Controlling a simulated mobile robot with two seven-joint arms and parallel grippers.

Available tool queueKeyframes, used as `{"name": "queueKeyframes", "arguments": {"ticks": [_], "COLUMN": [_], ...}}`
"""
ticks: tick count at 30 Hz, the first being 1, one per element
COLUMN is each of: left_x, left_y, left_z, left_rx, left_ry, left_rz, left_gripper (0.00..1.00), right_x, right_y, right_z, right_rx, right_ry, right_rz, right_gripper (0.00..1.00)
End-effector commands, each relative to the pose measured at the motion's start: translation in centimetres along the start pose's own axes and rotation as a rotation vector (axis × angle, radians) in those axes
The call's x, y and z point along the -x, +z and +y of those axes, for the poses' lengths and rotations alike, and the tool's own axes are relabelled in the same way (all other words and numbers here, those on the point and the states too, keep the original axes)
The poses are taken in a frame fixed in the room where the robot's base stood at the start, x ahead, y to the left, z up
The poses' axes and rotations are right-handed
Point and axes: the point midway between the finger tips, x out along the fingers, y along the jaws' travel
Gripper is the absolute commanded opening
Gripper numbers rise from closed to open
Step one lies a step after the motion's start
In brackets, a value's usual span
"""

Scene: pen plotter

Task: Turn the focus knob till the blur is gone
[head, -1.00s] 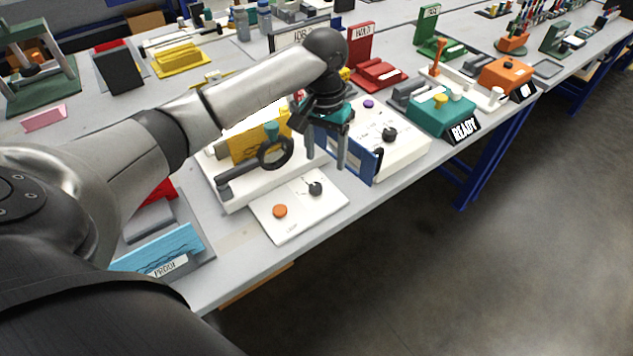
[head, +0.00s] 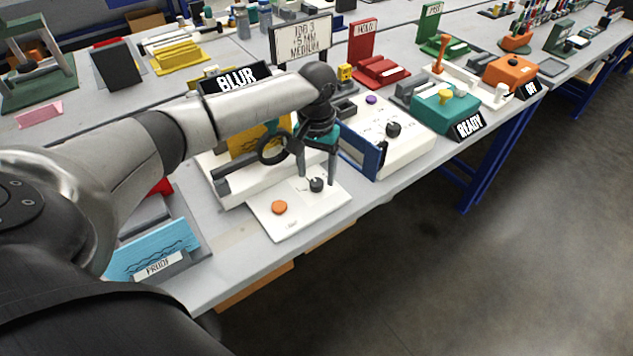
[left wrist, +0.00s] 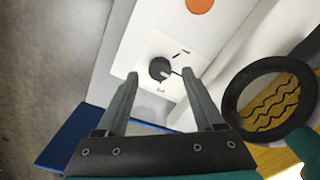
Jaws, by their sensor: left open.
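The black focus knob (head: 316,185) sits on a white panel (head: 300,217) beside an orange button (head: 279,207). My left gripper (head: 316,177) points down at the knob with its fingers open. In the left wrist view the knob (left wrist: 159,68) shows between the open fingertips (left wrist: 160,77), one on each side; I cannot tell whether they touch it. A black sign reading BLUR (head: 237,78) stands behind my arm. A dark ring lens (left wrist: 270,99) stands before a yellow plate (left wrist: 298,92) with wavy black lines. My right gripper is not in view.
A white box with another black knob (head: 393,130) and a blue plate (head: 361,157) stand just right of my gripper. A teal READY unit (head: 444,110) is farther right. The table's front edge is close.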

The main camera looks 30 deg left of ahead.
Motion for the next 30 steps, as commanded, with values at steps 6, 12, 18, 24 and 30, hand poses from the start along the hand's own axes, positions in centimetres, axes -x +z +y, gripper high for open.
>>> {"name": "queueKeyframes", "arguments": {"ticks": [6, 12, 18, 24, 30], "left_x": [-2.2, -2.5, -2.4, -2.4, -2.4], "left_y": [0.0, 0.0, 0.0, 0.0, 0.0], "left_z": [0.0, 0.0, 0.0, 0.0, 0.0], "left_rx": [-0.001, -0.001, -0.001, -0.001, -0.001], "left_ry": [0.0, 0.0, 0.0, 0.0, 0.0], "left_rz": [0.0, 0.001, 0.001, 0.001, 0.001], "left_gripper": [0.69, 0.69, 0.61, 0.39, 0.16], "right_x": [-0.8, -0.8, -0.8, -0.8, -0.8], "right_y": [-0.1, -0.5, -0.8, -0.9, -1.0], "right_z": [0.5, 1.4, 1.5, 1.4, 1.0], "right_rx": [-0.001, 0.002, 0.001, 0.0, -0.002], "right_ry": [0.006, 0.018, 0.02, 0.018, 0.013], "right_rz": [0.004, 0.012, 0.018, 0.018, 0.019], "right_gripper": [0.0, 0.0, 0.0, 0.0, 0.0]}}
